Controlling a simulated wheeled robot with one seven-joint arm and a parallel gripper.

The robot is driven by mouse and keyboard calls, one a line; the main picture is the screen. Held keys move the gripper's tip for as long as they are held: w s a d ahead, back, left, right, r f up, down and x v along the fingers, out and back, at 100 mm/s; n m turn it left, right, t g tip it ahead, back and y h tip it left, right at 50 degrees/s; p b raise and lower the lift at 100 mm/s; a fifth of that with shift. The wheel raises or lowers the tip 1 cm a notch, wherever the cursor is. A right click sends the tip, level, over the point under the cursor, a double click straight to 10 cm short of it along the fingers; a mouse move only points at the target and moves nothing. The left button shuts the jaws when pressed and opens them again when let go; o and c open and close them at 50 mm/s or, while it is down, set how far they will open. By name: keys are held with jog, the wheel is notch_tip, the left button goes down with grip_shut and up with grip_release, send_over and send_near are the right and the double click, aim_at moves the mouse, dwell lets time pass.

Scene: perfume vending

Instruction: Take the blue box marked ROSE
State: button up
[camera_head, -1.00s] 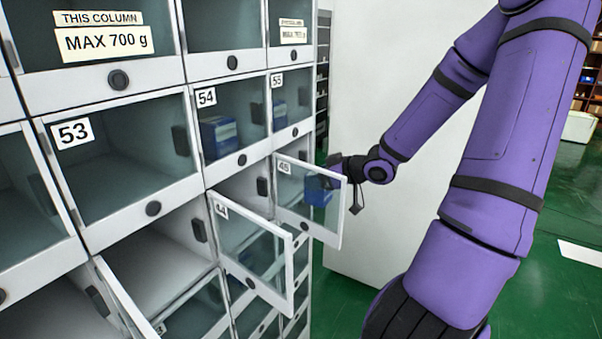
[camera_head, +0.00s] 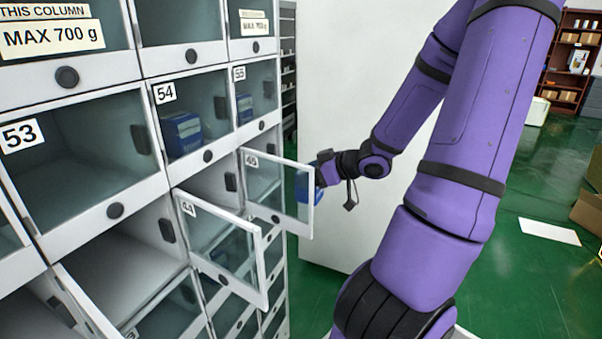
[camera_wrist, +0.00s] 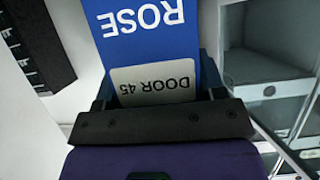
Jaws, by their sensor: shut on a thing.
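A blue box marked ROSE (camera_wrist: 146,30) fills the upper middle of the wrist view, with a grey label reading DOOR 45. My gripper (camera_wrist: 155,100) is shut on it. In the head view the blue box (camera_head: 309,188) shows at the end of my arm, partly behind the open clear door 45 (camera_head: 280,190). My gripper (camera_head: 322,172) is at the door's right edge, outside the locker. Most of my fingers are hidden in the head view.
Door 44 (camera_head: 225,248) also stands open, below and left of door 45. Closed compartments 54 (camera_head: 190,112) and 55 (camera_head: 256,90) hold blue boxes. A white panel (camera_head: 345,90) stands behind my arm. The green floor (camera_head: 500,290) at right is mostly clear.

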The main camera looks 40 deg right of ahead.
jog(key=s+d, duration=0.4)
jog(key=s, duration=0.7)
jog(key=shift+s+d, duration=0.15)
jog(key=shift+s, duration=0.25)
